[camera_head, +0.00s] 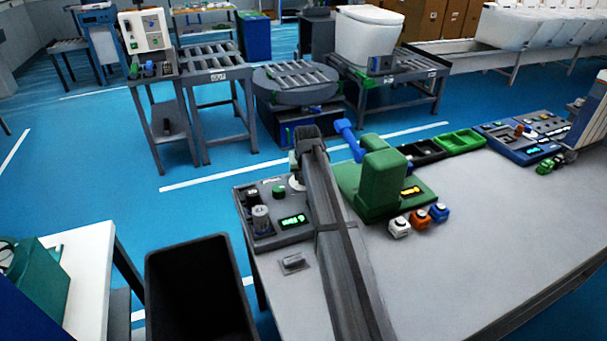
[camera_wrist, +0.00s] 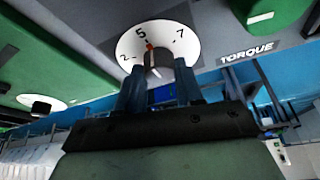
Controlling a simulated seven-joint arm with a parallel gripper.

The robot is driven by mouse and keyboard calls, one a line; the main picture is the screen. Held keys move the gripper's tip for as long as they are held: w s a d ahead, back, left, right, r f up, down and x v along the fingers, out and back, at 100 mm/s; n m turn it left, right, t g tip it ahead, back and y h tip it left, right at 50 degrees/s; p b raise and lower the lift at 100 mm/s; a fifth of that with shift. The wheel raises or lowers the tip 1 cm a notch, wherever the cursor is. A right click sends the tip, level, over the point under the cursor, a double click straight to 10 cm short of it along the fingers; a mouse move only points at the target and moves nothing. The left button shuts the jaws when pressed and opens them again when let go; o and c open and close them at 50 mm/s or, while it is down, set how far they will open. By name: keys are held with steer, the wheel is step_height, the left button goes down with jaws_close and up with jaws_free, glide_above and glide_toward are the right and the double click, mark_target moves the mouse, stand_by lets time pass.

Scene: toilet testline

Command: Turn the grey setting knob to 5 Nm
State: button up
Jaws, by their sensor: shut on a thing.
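The grey setting knob (camera_wrist: 158,62) sits at the middle of a round white dial (camera_wrist: 182,42) marked 2, 5 and 7, with the word TORQUE beside it. The knob's red mark points at or very near the 5. My gripper (camera_wrist: 158,80) is shut on the knob, with one dark finger on each side. In the head view, the white dial (camera_head: 296,184) shows only as a sliver beside my arm. My gripper and the knob are mostly hidden there.
The dial's grey panel (camera_head: 262,239) also carries a green button (camera_head: 279,192), a grey cylinder (camera_head: 261,218) and a lit green display (camera_head: 293,221). A green fixture (camera_head: 381,175) with a blue lever (camera_head: 349,140) stands right of my arm.

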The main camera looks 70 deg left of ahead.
steer(key=o, duration=1)
steer(key=v, duration=1.3)
steer(key=shift+d+r, duration=0.1)
steer(key=shift+r, duration=0.25)
